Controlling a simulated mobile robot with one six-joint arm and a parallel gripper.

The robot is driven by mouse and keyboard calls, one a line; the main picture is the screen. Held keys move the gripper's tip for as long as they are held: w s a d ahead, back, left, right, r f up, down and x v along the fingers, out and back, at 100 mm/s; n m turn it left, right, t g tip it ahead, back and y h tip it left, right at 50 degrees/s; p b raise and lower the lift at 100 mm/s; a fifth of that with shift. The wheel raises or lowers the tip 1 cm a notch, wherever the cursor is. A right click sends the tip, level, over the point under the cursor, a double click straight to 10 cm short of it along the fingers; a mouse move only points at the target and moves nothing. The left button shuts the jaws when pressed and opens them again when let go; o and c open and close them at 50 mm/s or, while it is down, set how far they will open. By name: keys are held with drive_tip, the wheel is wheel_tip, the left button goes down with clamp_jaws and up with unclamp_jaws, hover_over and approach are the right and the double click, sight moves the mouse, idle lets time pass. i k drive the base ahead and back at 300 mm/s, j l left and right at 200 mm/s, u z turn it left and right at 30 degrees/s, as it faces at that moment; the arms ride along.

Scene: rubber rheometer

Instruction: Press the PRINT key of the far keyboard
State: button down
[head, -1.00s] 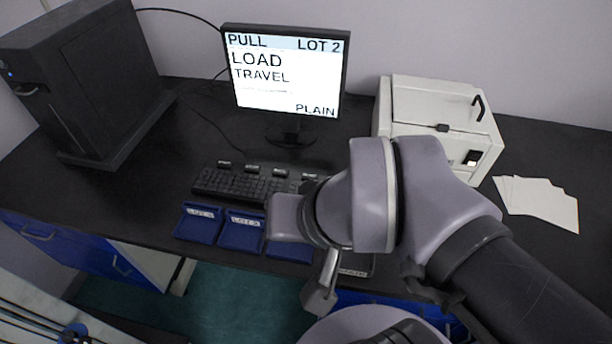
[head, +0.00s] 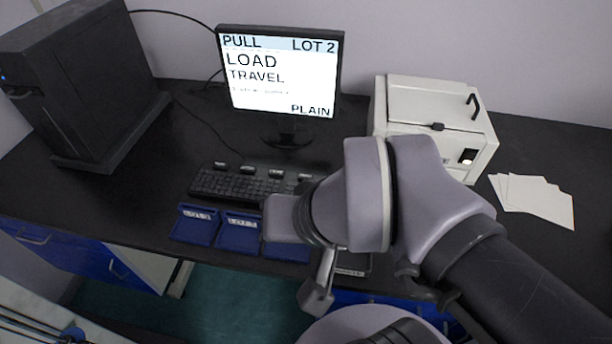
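A black keyboard (head: 235,185) lies on the dark bench in front of the monitor. Several small raised blocks with pale labels stand along its back edge; their lettering is too small to read, and I cannot pick out the PRINT key. My arm hides the keyboard's right end. My gripper (head: 317,296) shows only as a grey part hanging below my wrist, over the bench's front edge, nearer than the keyboard and apart from it. Its fingertips are not clear, so I cannot tell whether it is open. The monitor (head: 278,85) reads PULL, LOT 2, LOAD, TRAVEL, PLAIN.
Blue trays (head: 195,228) with labels lie along the bench's front edge before the keyboard. A black tower (head: 75,85) stands at left. A white machine (head: 430,110) stands at right, with white sheets (head: 535,198) beside it. Bare bench lies between tower and keyboard.

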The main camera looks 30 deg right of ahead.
sight(301, 176)
drive_tip(key=i+j+z, duration=0.15)
drive_tip(key=j+z, duration=0.25)
drive_tip(key=i+j+z, duration=0.15)
drive_tip(key=z, duration=0.25)
drive_tip(key=j+z, duration=0.4)
drive_tip(key=i, duration=0.05)
